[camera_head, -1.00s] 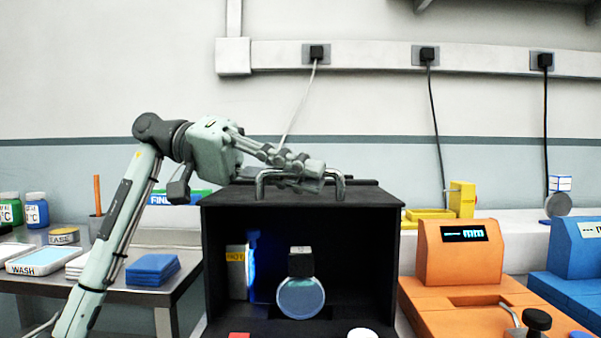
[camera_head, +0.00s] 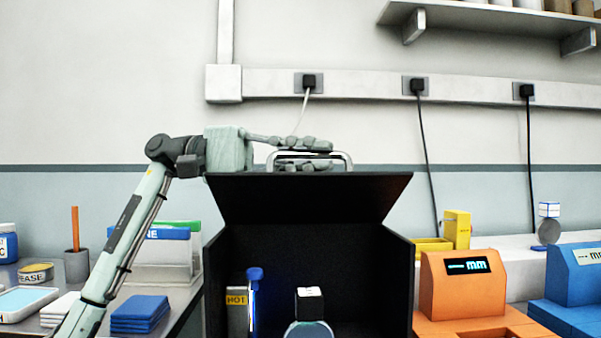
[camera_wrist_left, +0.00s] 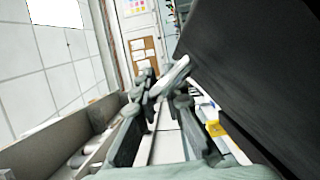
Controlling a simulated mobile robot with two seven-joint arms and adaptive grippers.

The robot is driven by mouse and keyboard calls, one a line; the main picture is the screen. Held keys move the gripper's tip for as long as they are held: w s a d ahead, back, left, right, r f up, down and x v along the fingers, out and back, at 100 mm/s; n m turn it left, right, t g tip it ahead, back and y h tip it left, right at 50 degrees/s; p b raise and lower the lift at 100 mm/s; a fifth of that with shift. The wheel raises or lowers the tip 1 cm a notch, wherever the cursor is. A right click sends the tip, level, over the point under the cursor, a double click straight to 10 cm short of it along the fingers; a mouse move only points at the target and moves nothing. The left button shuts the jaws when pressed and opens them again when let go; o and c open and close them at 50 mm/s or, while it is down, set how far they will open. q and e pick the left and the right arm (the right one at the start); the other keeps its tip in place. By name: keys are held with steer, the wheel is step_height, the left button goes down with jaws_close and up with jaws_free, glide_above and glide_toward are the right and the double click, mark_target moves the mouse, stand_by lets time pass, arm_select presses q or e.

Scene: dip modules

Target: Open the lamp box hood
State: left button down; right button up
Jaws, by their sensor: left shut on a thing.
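The black lamp box (camera_head: 310,232) stands in the middle of the head view, its front open to me. Its black hood (camera_head: 310,195) is tilted up above the dark inside. A metal bar handle (camera_head: 346,158) sits along the hood's top edge. My left gripper (camera_head: 318,155) is shut on the handle, its fingers above and below the bar. In the left wrist view the fingers (camera_wrist_left: 165,95) close around the light handle bar (camera_wrist_left: 172,76), beside the black hood panel (camera_wrist_left: 255,60). My right gripper is not in view.
Inside the box are a lens-like disc with a dark block (camera_head: 310,305) and a yellow HOT label (camera_head: 237,300). An orange device (camera_head: 465,290) stands close on the right. Blue cloths (camera_head: 140,313) lie on the left bench.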

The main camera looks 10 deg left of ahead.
mark_target(307, 203)
arm_select(q)
steer(key=w+r+n, duration=0.1)
steer(key=w+a+r+n+h, duration=0.1)
steer(key=w+n, duration=0.1)
steer(key=shift+w+r+n+p, duration=0.2)
steer(key=shift+w+n+p, duration=0.1)
steer(key=shift+p, duration=0.05)
steer(key=shift+w+a+r+n+t+h, duration=0.15)
steer(key=shift+w+a+n+h, duration=0.1)
steer(key=shift+w+n, duration=0.35)
steer(key=shift+w+a+r+n+t+h, duration=0.1)
steer(key=shift+w+n+t+h, duration=0.1)
steer(key=shift+w+n, duration=0.35)
steer(key=shift+w+a+r+n+t+h, duration=0.15)
steer(key=shift+w+a+n+h, duration=0.1)
steer(key=shift+w+n, duration=0.35)
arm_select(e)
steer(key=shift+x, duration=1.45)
